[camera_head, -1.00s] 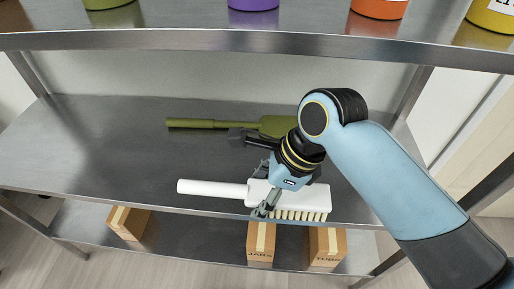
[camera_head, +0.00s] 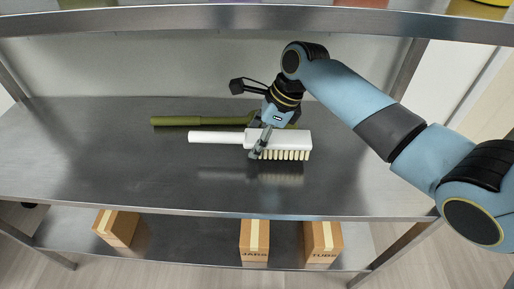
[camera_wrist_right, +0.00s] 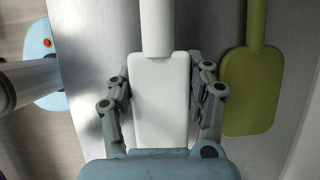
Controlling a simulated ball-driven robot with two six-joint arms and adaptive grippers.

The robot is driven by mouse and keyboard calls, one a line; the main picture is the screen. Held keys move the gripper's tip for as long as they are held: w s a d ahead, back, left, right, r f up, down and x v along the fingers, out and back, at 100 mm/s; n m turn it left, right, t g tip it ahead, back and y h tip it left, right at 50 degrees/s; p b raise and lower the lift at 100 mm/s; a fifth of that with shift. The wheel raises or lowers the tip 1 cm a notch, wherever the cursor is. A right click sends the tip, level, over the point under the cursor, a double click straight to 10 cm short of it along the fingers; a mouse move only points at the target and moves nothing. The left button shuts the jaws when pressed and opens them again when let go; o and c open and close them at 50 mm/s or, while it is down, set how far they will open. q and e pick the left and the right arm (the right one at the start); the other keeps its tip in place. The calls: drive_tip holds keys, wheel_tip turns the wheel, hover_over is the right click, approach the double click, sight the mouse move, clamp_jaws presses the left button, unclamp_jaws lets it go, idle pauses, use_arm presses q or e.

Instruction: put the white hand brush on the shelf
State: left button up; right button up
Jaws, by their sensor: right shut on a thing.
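The white hand brush (camera_head: 220,137) is over the middle shelf (camera_head: 90,160) in the head view, its handle pointing left and its pale bristles down. My right gripper (camera_head: 258,148) is shut on the brush's head. A reflection of the brush shows on the metal below it; I cannot tell whether the bristles touch the shelf. In the right wrist view, the white brush (camera_wrist_right: 160,95) lies between the two fingers, its handle pointing up the picture. My left gripper is not in view.
An olive green tool (camera_head: 190,121) lies on the shelf just behind the brush, and also shows in the right wrist view (camera_wrist_right: 252,90). The upper shelf edge (camera_head: 150,18) runs overhead. Cardboard boxes (camera_head: 322,240) stand on the lower shelf. The shelf's left side is clear.

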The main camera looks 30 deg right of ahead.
sight(291, 144)
drive_tip(key=f, duration=0.1)
drive_tip(key=f+b, duration=0.1)
drive_tip(key=f, duration=0.1)
drive_tip(key=shift+w+d, duration=0.1)
drive_tip(key=shift+w, duration=0.1)
drive_tip(key=o, duration=1.2)
drive_tip(key=p+v, duration=0.2)
drive_tip(key=v, duration=0.5)
drive_tip(key=shift+s+r, duration=0.15)
drive_tip(key=shift+r, duration=0.15)
